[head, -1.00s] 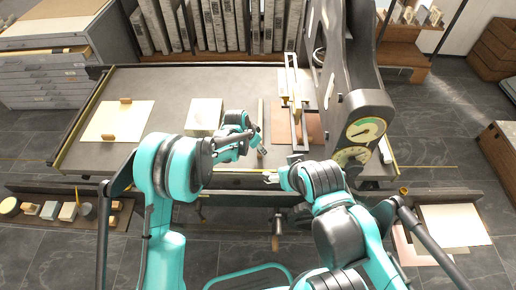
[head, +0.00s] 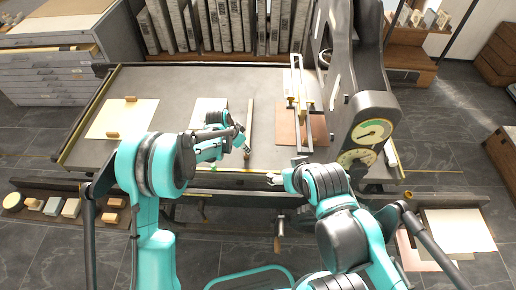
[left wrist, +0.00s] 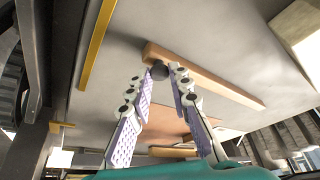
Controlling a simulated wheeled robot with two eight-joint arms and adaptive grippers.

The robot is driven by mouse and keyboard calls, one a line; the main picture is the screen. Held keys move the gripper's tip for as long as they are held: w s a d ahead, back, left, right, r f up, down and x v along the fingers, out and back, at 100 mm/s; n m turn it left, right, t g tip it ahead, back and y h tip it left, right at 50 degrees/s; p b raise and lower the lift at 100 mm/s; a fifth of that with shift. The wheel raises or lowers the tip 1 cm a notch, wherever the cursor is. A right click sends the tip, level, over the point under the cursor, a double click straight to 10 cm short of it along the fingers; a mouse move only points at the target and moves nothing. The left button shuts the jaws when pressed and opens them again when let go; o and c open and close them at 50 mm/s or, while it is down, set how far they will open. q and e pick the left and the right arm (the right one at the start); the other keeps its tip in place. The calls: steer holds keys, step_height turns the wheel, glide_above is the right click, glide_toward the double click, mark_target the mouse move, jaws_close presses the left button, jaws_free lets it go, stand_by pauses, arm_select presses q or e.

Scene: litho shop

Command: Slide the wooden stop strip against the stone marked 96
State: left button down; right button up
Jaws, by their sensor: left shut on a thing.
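The wooden stop strip (head: 250,120) lies on the grey press bed, upright in the head view, right of a pale stone (head: 207,108). A gap of bare bed shows between them. No number is readable on the stone. My left gripper (head: 246,150) is at the strip's near end. In the left wrist view the strip (left wrist: 210,78) runs diagonally, and my left fingers (left wrist: 160,78) are shut on the dark round knob (left wrist: 159,71) at its end. A pale block (left wrist: 303,32) shows at upper right there. My right gripper (head: 271,180) is at the bed's front edge, its jaws unclear.
A cream sheet (head: 122,118) with two small wooden blocks lies at the bed's left. Copper-coloured plates (head: 288,126) lie right of the strip, under a metal frame (head: 299,88). The dark press column (head: 358,80) with dials stands further right. Stones stand in a rack behind.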

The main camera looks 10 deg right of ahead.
arm_select(q)
steer(key=w+a, duration=0.1)
steer(key=a, duration=0.2)
steer(key=w+a, duration=0.1)
steer(key=a, duration=0.5)
steer(key=shift+w+a+b, duration=0.3)
steer(key=shift+w+a, duration=0.1)
steer(key=c, duration=1.4)
jaws_free()
steer(key=shift+a, duration=0.1)
steer(key=shift+o, duration=0.2)
steer(key=v, duration=1.2)
